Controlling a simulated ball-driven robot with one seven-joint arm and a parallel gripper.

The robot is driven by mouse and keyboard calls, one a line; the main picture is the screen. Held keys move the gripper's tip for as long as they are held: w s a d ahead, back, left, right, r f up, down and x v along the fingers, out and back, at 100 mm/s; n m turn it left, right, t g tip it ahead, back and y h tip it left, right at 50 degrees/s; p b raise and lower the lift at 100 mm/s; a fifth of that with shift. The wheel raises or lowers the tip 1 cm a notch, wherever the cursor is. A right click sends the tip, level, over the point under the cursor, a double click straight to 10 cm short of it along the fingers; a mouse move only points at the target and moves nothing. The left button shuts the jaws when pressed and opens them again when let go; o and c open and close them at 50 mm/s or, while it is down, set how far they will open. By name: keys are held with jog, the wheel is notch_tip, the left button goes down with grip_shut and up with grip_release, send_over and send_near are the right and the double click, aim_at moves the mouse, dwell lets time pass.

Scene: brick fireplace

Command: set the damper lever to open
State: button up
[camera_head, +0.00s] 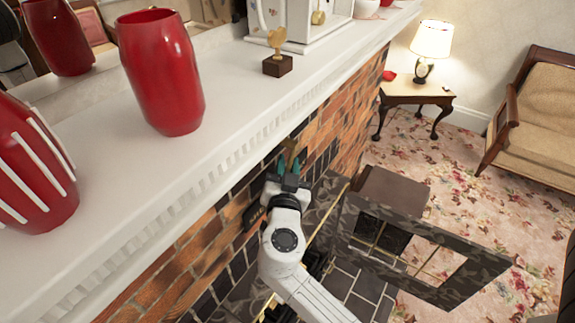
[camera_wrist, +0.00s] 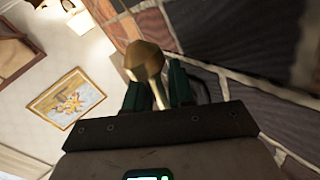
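The damper lever shows as a rounded brass knob (camera_wrist: 145,60) on a thin shaft in the wrist view. In the head view, a small brass-coloured part of it (camera_head: 291,146) shows just beyond my fingertips, against the brick below the mantel. My gripper (camera_head: 290,167) has dark green fingers and is at the fireplace face. In the wrist view my gripper (camera_wrist: 161,90) has one finger on each side of the shaft, with the knob beyond the tips. The gap is narrow, and whether the fingers touch the shaft is unclear. The lever's base is hidden.
The white mantel shelf (camera_head: 240,95) overhangs close to my gripper, with red vases (camera_head: 162,75) and a small brass ornament (camera_head: 278,55) on it. Brick wall (camera_head: 335,110) lies right beside my fingers. A dark fire screen (camera_head: 420,245) stands to the right. Open carpet lies beyond.

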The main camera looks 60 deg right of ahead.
jog(key=shift+c, duration=0.5)
grip_shut()
jog(key=shift+f+b, duration=0.2)
jog(key=shift+b, duration=0.2)
